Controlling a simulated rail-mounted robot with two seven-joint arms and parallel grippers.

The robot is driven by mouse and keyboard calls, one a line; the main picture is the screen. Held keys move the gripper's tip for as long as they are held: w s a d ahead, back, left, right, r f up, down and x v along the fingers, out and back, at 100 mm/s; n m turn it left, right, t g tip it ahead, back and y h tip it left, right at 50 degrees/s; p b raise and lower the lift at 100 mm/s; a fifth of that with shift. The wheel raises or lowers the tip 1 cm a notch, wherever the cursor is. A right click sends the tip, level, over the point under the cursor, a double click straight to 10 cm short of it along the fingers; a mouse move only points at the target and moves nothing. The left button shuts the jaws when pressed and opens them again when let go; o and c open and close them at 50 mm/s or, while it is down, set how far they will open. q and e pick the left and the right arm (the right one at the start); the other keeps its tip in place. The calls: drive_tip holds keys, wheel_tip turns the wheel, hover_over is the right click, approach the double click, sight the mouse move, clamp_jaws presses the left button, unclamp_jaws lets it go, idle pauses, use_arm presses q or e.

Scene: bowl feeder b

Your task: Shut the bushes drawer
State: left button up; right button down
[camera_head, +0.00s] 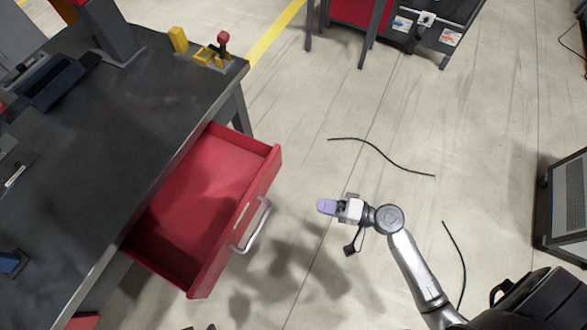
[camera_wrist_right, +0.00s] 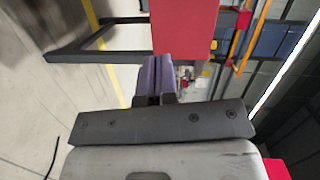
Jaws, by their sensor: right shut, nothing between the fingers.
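The red drawer (camera_head: 205,195) stands pulled out from under the dark workbench and looks empty. Its front panel carries a silver bar handle (camera_head: 254,226) and a small pale label. My right gripper (camera_head: 324,206) has purple fingers, is shut and empty, and is to the right of the handle, apart from it in the head view. In the right wrist view the shut purple fingers (camera_wrist_right: 155,78) point toward a red surface (camera_wrist_right: 182,28), seemingly part of the drawer. My left gripper cannot be made out.
The dark workbench (camera_head: 95,125) fills the left, with yellow parts and a red-knobbed item (camera_head: 222,45) at its far corner. Black cables (camera_head: 385,157) lie on the floor. A red and dark cabinet (camera_head: 440,30) stands at the back. Floor between gripper and drawer is clear.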

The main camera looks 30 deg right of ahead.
drive_tip(key=w+d+r+m+t, duration=0.1)
drive_tip(key=r+m+t, duration=0.1)
drive_tip(key=m, duration=0.1)
drive_tip(key=t+h, duration=0.1)
approach(274, 170)
drive_tip(key=x, duration=0.7)
drive_tip(key=shift+w+a+r+b, duration=0.15)
drive_tip(key=shift+a+r+b, duration=0.15)
drive_tip(key=shift+b, duration=0.1)
drive_tip(key=shift+w, duration=0.1)
